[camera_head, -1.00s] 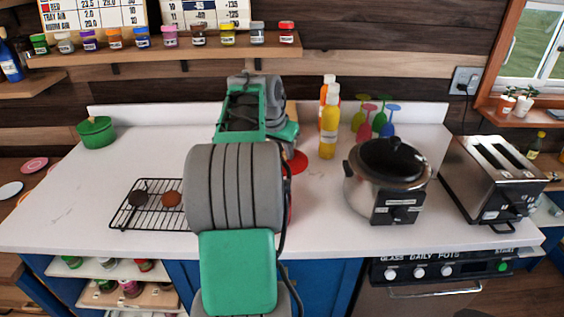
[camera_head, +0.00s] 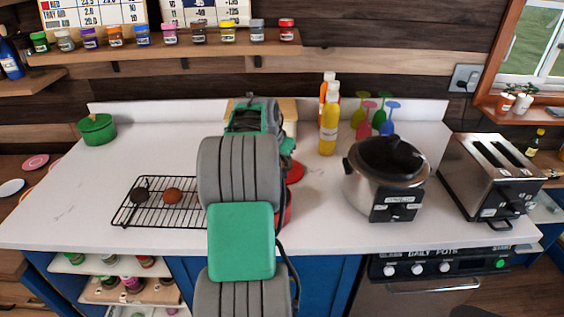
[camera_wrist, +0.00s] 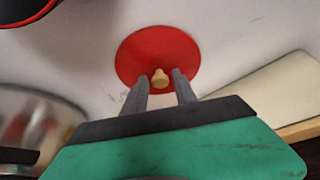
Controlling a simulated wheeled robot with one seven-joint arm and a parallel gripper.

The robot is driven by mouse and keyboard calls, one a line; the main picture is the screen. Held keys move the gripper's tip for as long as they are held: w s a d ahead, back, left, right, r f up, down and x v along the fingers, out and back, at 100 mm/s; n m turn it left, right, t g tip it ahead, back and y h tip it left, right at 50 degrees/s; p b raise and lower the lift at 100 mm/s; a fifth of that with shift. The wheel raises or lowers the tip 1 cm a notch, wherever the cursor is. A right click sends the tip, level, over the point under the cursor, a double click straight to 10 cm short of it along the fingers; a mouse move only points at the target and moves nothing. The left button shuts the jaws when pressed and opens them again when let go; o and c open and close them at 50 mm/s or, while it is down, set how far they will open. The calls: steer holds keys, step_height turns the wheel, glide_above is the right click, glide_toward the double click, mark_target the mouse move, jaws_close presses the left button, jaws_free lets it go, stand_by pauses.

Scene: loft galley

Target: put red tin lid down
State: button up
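The red tin lid (camera_wrist: 180,47) is a round red disc with a pale wooden knob (camera_wrist: 159,78) in the wrist view. It appears to lie flat on the white counter, knob up. In the head view only its edge (camera_head: 295,171) shows to the right of my arm. My gripper (camera_wrist: 160,82) has its two grey fingers apart, one on each side of the knob, with small gaps visible; it looks open. A red tin (camera_head: 287,211) is mostly hidden behind my arm; a red rim with a dark inside (camera_wrist: 28,12) shows at the wrist view's top left.
A wooden board (camera_head: 288,108) lies behind my arm. Bottles (camera_head: 329,125), a cooker (camera_head: 385,180) and a toaster (camera_head: 490,178) stand on the right.

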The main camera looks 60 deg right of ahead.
steer(key=shift+o, duration=0.8)
steer(key=shift+r, duration=0.1)
steer(key=shift+r, duration=0.25)
steer(key=v, duration=1.2)
steer(key=w+a+f+n+t, duration=0.1)
steer(key=w+a+n, duration=0.25)
steer(key=a, duration=0.35)
steer(key=w+a+n+t+y, duration=0.1)
steer(key=w+a+n, duration=0.1)
steer(key=w+a, duration=0.35)
steer(key=w+a+f+n+t, duration=0.1)
steer(key=w+a+n, duration=0.15)
steer(key=a, duration=0.65)
steer(key=s+a+f+n+y, duration=0.1)
steer(key=s+a+f+n, duration=0.1)
steer(key=a, duration=0.8)
steer(key=s+a+f+n+y, duration=0.1)
steer(key=a+f+n, duration=0.3)
steer(key=a, duration=0.6)
steer(key=s+a+f+n+y, duration=0.1)
steer(key=s+a+f+n, duration=0.2)
steer(key=a, duration=0.7)
steer(key=shift+n+t+y, duration=0.4)
steer(key=shift+n, duration=0.6)
